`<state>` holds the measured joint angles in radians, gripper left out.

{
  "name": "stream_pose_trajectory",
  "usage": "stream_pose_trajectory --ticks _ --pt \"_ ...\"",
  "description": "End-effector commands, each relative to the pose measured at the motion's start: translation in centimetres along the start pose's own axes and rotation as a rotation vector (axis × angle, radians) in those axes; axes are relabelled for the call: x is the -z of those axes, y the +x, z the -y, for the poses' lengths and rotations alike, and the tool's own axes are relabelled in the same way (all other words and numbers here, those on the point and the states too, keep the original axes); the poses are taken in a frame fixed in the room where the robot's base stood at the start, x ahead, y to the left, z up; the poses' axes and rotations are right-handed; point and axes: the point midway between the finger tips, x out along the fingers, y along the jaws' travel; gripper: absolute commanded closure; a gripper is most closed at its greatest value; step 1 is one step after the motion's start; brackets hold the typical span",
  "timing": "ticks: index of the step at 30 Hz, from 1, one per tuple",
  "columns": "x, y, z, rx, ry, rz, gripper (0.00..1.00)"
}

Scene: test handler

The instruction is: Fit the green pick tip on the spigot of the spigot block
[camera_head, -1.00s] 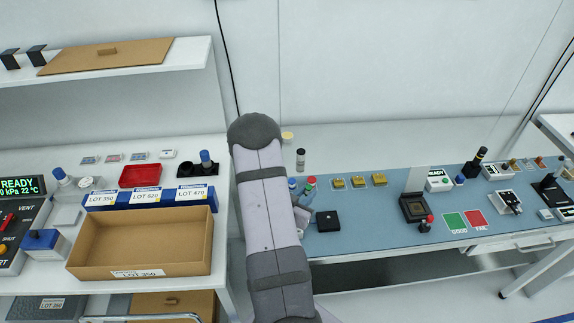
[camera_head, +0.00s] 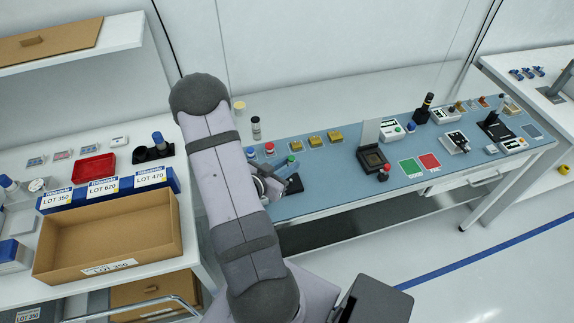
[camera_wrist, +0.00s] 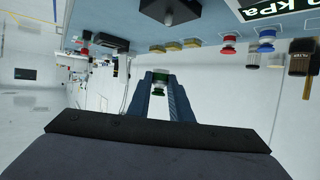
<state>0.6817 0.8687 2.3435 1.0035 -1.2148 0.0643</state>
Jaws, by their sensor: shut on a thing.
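The green pick tip (camera_wrist: 160,76) is between my gripper's (camera_wrist: 160,84) two blue-grey fingers in the wrist view, and the jaws are shut on it. In the head view a green top (camera_head: 292,160) shows just right of my arm, beside a black block (camera_head: 293,185) on the blue bench mat. A dark block with a small nub (camera_wrist: 168,14), apparently the spigot block, is at the top of the wrist view, apart from the held tip. My arm hides much of the gripper in the head view. The wrist picture looks upside down.
A red-topped piece (camera_head: 270,149) and a blue-topped piece (camera_head: 249,153) stand close by. Several yellow pieces (camera_head: 314,142) lie in a row to the right. A black socket fixture (camera_head: 373,159) stands further right. A cardboard box (camera_head: 108,240) is on the left table.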

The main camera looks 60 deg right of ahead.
Motion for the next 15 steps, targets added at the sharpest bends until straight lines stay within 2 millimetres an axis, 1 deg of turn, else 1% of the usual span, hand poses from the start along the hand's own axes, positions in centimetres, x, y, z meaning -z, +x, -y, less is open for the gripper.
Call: stream_pose_trajectory --ticks 6,15 --pt "0.0 0.0 0.0 -0.006 0.003 0.000 1.00" --pt "-1.4 0.6 0.0 -0.005 0.003 0.000 1.00"
